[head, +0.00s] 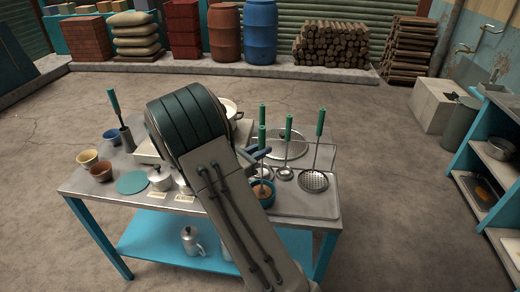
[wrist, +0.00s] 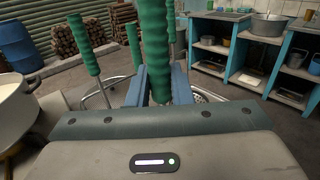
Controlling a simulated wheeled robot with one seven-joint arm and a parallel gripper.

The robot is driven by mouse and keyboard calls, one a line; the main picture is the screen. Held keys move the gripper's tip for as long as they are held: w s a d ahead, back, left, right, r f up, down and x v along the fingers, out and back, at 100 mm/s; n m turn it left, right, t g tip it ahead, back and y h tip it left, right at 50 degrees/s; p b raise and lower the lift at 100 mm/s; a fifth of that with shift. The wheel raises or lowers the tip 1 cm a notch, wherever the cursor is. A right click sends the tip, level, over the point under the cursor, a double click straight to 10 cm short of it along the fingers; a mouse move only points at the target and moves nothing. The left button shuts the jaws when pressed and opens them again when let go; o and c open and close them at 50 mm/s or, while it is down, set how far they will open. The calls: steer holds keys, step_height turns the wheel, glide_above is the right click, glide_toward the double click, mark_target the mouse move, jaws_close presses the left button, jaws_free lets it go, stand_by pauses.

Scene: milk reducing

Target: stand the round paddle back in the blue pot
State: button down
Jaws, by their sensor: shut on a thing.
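My gripper (head: 258,153) is shut on a green ribbed handle (head: 262,136), which stands close to upright. In the wrist view the blue fingers (wrist: 158,88) close on both sides of this handle (wrist: 157,40). Below it in the head view is a small teal-blue pot (head: 271,197) near the table's front edge. A round brown piece (head: 261,190), seemingly the paddle's head, shows at the pot's mouth. My arm and fingers hide part of the handle, so I cannot tell how deep the paddle sits or whether it touches the pot.
Other green-handled tools stand close by, including a ladle (head: 285,172) and a skimmer (head: 313,181). Cups (head: 101,171) stand on the table's left side.

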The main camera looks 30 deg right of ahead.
steer(key=c, duration=1.2)
jaws_free()
steer(key=b+v, duration=0.2)
steer(key=v, duration=1.1)
steer(key=shift+a, duration=0.4)
steer(key=shift+s, duration=0.1)
steer(key=p+v, duration=0.1)
steer(key=v, duration=0.8)
